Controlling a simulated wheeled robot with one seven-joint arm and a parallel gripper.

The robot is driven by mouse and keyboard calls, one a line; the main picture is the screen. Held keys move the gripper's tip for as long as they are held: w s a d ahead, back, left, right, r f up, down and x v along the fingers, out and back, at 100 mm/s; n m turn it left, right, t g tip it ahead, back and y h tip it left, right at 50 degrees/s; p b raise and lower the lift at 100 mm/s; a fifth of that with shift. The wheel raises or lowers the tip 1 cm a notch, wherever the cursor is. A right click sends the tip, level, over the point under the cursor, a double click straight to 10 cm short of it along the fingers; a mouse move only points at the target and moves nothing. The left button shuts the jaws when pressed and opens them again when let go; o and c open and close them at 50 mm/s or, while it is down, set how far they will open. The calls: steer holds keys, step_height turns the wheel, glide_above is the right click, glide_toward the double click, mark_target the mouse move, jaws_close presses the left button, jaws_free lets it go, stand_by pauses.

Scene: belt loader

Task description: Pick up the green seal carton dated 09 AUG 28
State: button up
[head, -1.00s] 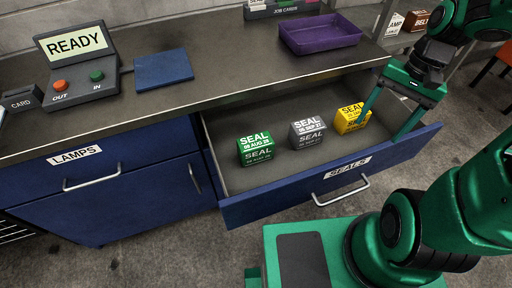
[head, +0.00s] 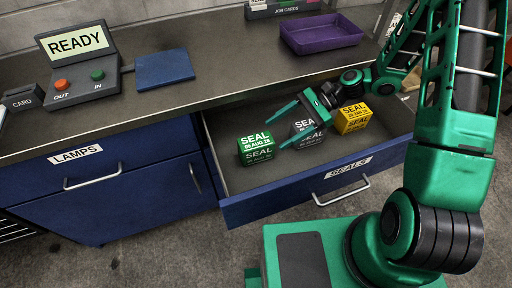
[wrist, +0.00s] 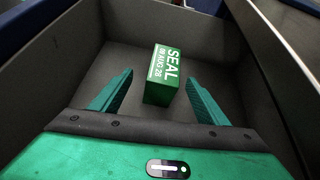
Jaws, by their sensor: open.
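The green seal carton (head: 256,149), marked SEAL and 09 AUG 28, sits at the left of the open SEALS drawer (head: 340,174). In the wrist view the carton (wrist: 163,75) lies ahead, its near end between the tips of the two fingers, apart from both. My gripper (head: 278,124) is open and empty, above the drawer and just right of the green carton. A grey seal carton (head: 312,139) stands in the drawer's middle, partly hidden by my gripper. A yellow seal carton (head: 353,118) stands right of it.
The counter (head: 225,75) above holds a READY panel (head: 77,65), a blue mat (head: 164,69) and a purple tray (head: 321,34). A shut LAMPS drawer (head: 110,172) is at left.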

mark_target(240, 150)
steer(key=shift+w+a+f+m+y, duration=0.15)
steer(key=shift+a+m+y, duration=0.15)
steer(key=shift+a, duration=0.2)
steer(key=shift+a+f+m+y, duration=0.1)
steer(key=shift+a+m+y, duration=0.15)
steer(key=shift+a, duration=0.25)
steer(key=x, duration=1)
steer(key=shift+a, duration=0.35)
steer(key=shift+c, duration=0.6)
steer(key=c, duration=1.1)
